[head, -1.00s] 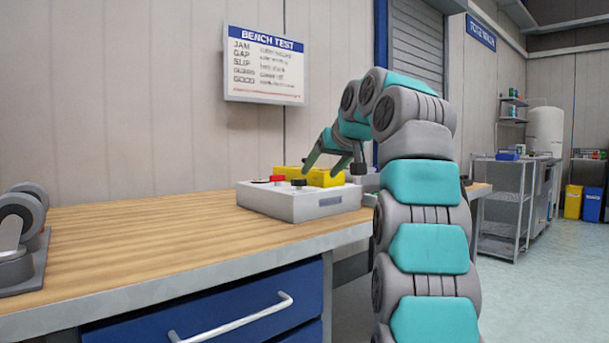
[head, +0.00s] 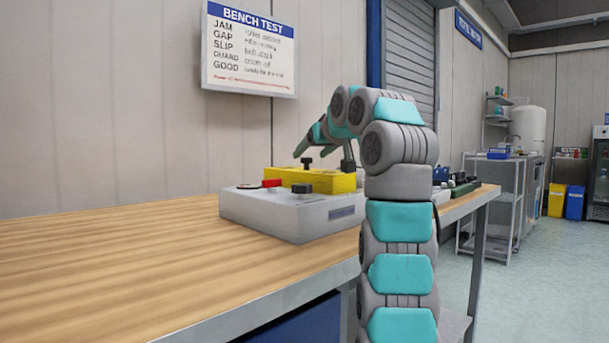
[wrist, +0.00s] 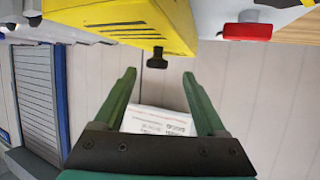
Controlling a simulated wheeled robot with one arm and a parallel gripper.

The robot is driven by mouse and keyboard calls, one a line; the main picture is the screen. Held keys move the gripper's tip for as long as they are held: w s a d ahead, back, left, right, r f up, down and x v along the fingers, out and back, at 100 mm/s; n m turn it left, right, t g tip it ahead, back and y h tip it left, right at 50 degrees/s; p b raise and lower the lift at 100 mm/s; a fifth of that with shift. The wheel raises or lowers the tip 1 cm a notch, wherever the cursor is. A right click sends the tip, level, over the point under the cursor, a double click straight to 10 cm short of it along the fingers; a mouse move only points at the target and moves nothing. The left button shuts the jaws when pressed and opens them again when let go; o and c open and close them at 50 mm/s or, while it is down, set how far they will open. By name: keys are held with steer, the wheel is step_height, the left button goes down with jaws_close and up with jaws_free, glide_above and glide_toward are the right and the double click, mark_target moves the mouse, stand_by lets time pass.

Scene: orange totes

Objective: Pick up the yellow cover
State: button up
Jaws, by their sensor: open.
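The yellow cover (head: 312,180) is a long yellow block with a black knob (head: 306,163) on top. It sits on or just behind the grey-white box (head: 295,217) on the bench. The cover also shows at the top of the wrist view (wrist: 125,20), with its knob (wrist: 157,58) pointing toward my gripper. My gripper (wrist: 157,75) is open and empty, its two green fingers apart. The knob lies near the gap between the fingertips, and no contact shows. In the head view my gripper (head: 322,160) is above the cover, partly hidden by my arm.
A red part (head: 271,183) and a black knob (head: 299,188) sit on the box top. Dark and green items (head: 462,185) lie on the bench to the right. The wooden bench (head: 120,260) is clear at left. A sign (head: 249,48) hangs on the wall behind.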

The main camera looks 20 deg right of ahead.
mark_target(307, 158)
steer(key=shift+d+p+x, duration=0.15)
steer(key=shift+p+x, duration=0.1)
steer(key=shift+x, duration=1.1)
steer(key=shift+d+p+x, duration=0.15)
steer(key=shift+p+x, duration=0.05)
steer(key=shift+x, duration=1.15)
jaws_close()
